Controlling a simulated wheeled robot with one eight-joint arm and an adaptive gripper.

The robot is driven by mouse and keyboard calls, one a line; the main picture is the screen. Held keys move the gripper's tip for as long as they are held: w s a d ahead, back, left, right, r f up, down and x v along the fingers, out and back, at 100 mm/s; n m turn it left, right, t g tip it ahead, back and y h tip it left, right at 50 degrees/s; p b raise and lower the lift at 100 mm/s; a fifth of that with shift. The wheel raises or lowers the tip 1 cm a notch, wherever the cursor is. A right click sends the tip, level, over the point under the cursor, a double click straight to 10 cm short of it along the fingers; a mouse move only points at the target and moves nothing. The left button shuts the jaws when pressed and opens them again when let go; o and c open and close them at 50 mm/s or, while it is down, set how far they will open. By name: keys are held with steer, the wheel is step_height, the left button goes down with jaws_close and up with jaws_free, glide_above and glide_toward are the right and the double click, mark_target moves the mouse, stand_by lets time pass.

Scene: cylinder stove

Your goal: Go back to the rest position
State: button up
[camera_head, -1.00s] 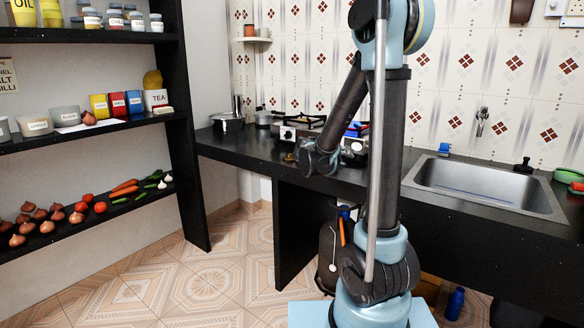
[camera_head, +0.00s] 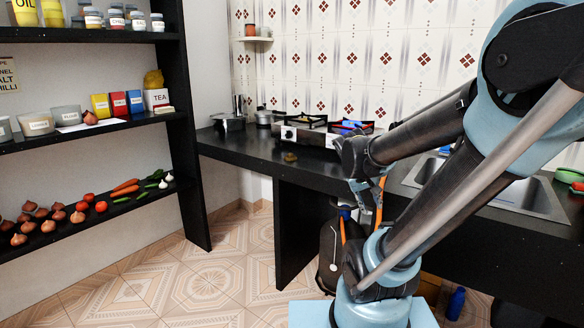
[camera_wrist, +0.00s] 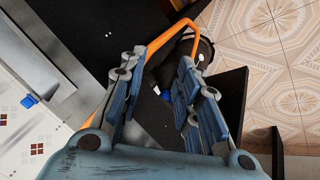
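My gripper (camera_head: 366,190) is at the front edge of the black counter (camera_head: 255,150), pointing downward and partly hidden by my arm. In the wrist view my gripper (camera_wrist: 160,68) has its two blue-grey fingers spread apart, with nothing held between them. An orange hose (camera_wrist: 172,36) passes near the fingertips; I cannot tell whether it touches the left finger. The hose also shows below my gripper in the head view (camera_head: 379,205).
A dark gas cylinder (camera_head: 330,252) stands under the counter. The stove (camera_head: 310,136) and pots (camera_head: 228,121) are at the back. A sink (camera_head: 408,178) is partly hidden by my arm. Shelves (camera_head: 183,120) with food stand left. A blue bottle (camera_head: 455,303) is on the floor. Tiled floor at centre-left is clear.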

steer(key=s+a+f+g+y, duration=0.1)
steer(key=s+a+f+y, duration=0.1)
steer(key=s, duration=0.4)
steer(key=s+a+f+y, duration=0.2)
steer(key=s+a+f, duration=0.1)
steer(key=s, duration=0.4)
steer(key=shift+a+f+g+y, duration=0.2)
steer(key=shift+a+g+y, duration=0.15)
steer(key=shift+a, duration=0.2)
steer(key=shift+w+a+f, duration=0.15)
steer(key=shift+w+f, duration=0.05)
steer(key=shift+w, duration=0.2)
